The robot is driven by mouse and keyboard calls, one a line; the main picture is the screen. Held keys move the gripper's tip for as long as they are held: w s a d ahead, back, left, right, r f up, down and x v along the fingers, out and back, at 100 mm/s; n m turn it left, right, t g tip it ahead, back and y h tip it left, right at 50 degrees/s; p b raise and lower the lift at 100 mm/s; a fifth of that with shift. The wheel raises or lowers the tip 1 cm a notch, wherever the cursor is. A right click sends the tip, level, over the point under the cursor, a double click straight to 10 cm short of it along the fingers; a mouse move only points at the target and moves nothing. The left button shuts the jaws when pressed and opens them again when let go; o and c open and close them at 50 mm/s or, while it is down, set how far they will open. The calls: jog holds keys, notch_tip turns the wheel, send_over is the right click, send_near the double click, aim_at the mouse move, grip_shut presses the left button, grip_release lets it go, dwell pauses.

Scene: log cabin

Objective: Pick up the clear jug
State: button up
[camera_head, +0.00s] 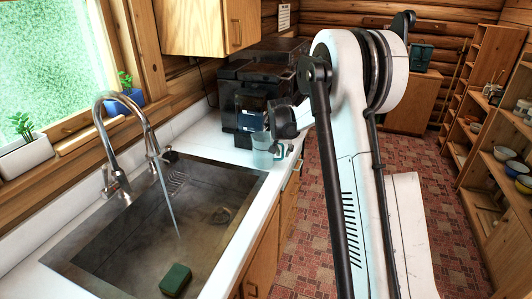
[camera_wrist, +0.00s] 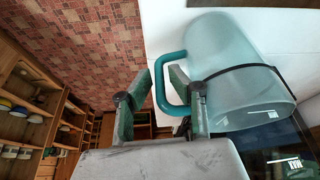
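The clear jug (camera_wrist: 235,75) is a see-through bluish vessel with a teal handle (camera_wrist: 161,85), standing on the white counter. In the head view the jug (camera_head: 262,152) is at the counter's right edge, partly hidden behind my arm. My gripper (camera_wrist: 162,75) is open at the handle in the wrist view. One finger is on the handle's outer side and the other appears to be inside its loop. A gap shows between the outer finger and the handle. In the head view the fingertips are hard to make out.
A black coffee machine (camera_head: 245,100) stands just behind the jug. The sink (camera_head: 150,235), with running water and a green sponge (camera_head: 175,279), is at the left front. Wooden shelves (camera_head: 500,150) with bowls stand at the right, across a clear tiled floor (camera_head: 440,215).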

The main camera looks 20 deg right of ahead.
jog(key=shift+w+f, duration=0.1)
jog(key=shift+f, duration=0.35)
grip_shut()
jog(key=shift+r, duration=0.55)
notch_tip(320, 180, up, 3)
jog(key=shift+f, duration=0.2)
jog(key=s+a+r+b, duration=0.1)
jog(key=a+r, duration=0.6)
jog(key=a, duration=0.4)
jog(key=shift+s+a+r+b, duration=0.15)
jog(key=shift+s+a+b, duration=0.1)
jog(key=shift+b, duration=0.15)
